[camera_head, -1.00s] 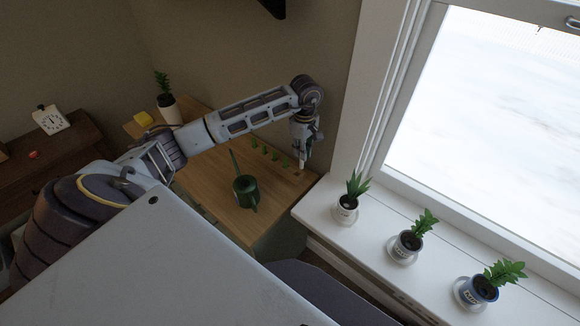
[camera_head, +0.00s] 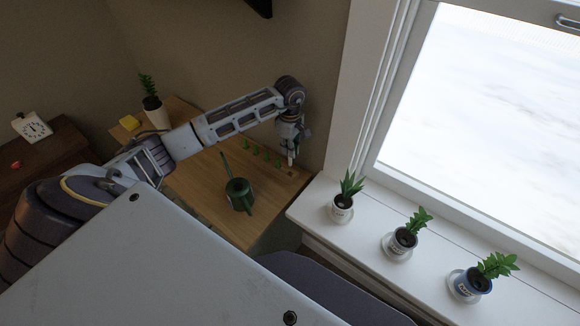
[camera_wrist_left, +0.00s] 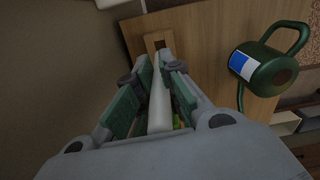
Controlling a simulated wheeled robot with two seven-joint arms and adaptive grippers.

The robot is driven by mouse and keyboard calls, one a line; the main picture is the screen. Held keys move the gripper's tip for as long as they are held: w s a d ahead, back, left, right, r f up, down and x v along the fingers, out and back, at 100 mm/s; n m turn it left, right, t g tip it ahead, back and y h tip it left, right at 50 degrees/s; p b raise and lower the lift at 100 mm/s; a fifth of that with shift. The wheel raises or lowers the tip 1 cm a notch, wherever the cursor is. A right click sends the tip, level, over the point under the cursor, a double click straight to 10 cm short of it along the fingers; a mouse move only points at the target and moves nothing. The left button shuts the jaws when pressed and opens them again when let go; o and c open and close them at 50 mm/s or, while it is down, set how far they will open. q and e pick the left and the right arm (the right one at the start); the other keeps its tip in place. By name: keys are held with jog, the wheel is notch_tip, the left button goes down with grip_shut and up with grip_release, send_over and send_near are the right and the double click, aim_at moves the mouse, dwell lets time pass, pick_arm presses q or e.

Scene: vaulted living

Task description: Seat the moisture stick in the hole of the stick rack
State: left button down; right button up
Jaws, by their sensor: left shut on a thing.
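My left gripper (camera_head: 291,146) is shut on the white moisture stick (camera_head: 290,160) above the far right corner of the wooden table. In the left wrist view the stick (camera_wrist_left: 159,105) lies between the two green-padded fingers (camera_wrist_left: 156,85). The stick rack (camera_wrist_left: 150,39), a small wooden block with a dark hole, shows just beyond the stick's end. In the head view the rack (camera_head: 293,175) is a small patch below the stick. I cannot tell whether the tip touches the rack. My right gripper is not in view.
A green watering can (camera_head: 238,194) stands on the table (camera_head: 195,185), near several small green items (camera_head: 264,154). A yellow block (camera_head: 130,122) and a white-potted plant (camera_head: 156,114) are at the back left. Three potted plants line the white windowsill (camera_head: 365,230).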

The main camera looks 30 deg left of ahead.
aim_at(290, 165)
pick_arm(q)
notch_tip(290, 165, down, 3)
jog(key=shift+f+p, duration=0.15)
jog(key=shift+p, duration=0.15)
jog(key=shift+f, duration=0.4)
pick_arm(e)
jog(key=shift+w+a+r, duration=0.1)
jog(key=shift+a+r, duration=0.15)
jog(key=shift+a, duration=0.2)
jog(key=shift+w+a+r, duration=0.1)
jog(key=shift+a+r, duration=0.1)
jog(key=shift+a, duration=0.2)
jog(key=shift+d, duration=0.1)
pick_arm(q)
jog(key=shift+f, duration=0.35)
jog(key=shift+f+p, duration=0.35)
jog(key=shift+f, duration=1.2)
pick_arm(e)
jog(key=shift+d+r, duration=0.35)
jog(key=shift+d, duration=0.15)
pick_arm(q)
jog(key=shift+f, duration=0.1)
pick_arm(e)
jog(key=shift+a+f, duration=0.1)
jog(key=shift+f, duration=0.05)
